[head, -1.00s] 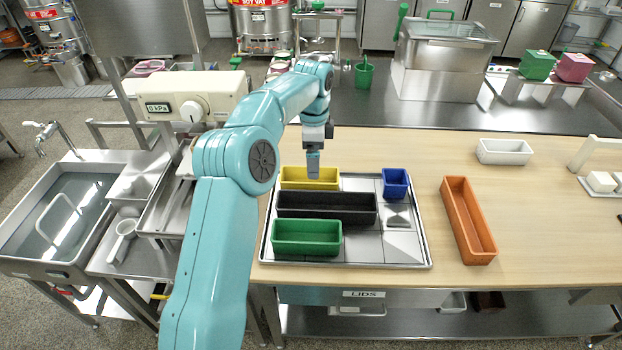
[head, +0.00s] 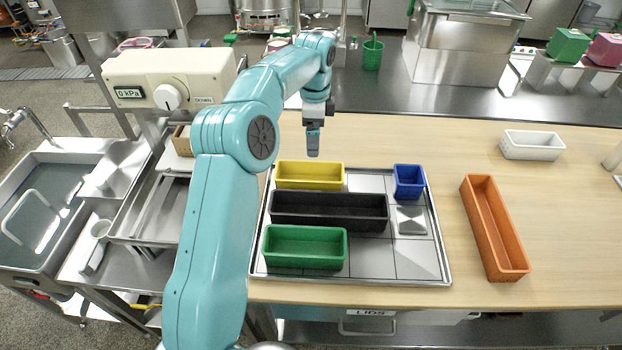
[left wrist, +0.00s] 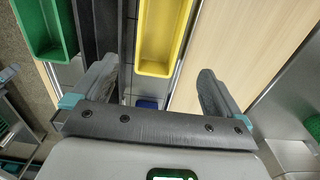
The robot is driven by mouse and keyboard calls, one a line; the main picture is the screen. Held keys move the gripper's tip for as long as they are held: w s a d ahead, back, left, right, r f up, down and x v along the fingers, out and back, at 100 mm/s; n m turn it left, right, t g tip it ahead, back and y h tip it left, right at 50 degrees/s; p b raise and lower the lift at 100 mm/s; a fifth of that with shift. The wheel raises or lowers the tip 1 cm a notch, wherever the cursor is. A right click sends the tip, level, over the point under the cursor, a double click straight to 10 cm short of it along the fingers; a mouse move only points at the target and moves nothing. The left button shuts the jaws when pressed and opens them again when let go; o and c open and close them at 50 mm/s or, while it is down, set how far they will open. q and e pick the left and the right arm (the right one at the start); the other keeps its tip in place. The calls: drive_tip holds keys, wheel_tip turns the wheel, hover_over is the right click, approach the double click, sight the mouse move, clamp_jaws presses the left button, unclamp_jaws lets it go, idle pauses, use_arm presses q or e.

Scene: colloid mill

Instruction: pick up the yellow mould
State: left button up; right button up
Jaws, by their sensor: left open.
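The yellow mould (head: 310,184) is an open rectangular trough at the back left of the metal tray (head: 420,268). It also shows in the left wrist view (left wrist: 163,30), ahead of my gripper and roughly between the lines of its fingers. My left gripper (head: 313,154) points down just beyond the mould's far rim in the head view, and looks to be above it. In the left wrist view my gripper's fingers (left wrist: 155,85) are wide apart with nothing between them. The exact height above the mould is hard to tell. My right gripper is not in view.
On the tray, a long black mould (head: 330,222) lies in front of the yellow one, with a green mould (head: 305,260) nearest and a blue mould (head: 408,190) at right. An orange mould (head: 494,240) and a white mould (head: 532,145) stand on the wooden table.

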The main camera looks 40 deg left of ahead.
use_arm(q)
approach(310, 177)
drive_tip(key=s+d, duration=0.2)
drive_tip(key=shift+d+f, duration=0.1)
drive_tip(key=shift+d, duration=0.3)
drive_tip(key=shift+s+f, duration=0.1)
drive_tip(key=shift+f, duration=0.25)
drive_tip(key=f, duration=0.1)
drive_tip(key=f+p, duration=0.1)
drive_tip(key=f, duration=0.1)
drive_tip(key=a+f, duration=0.1)
drive_tip(key=f, duration=0.1)
drive_tip(key=shift+s, duration=0.1)
drive_tip(key=shift+f, duration=0.45)
drive_tip(key=shift+d, duration=0.1)
drive_tip(key=shift+c, duration=1.2)
drive_tip(key=shift+r, duration=0.1)
drive_tip(key=c, duration=0.9)
drive_tip(key=shift+o, duration=0.2)
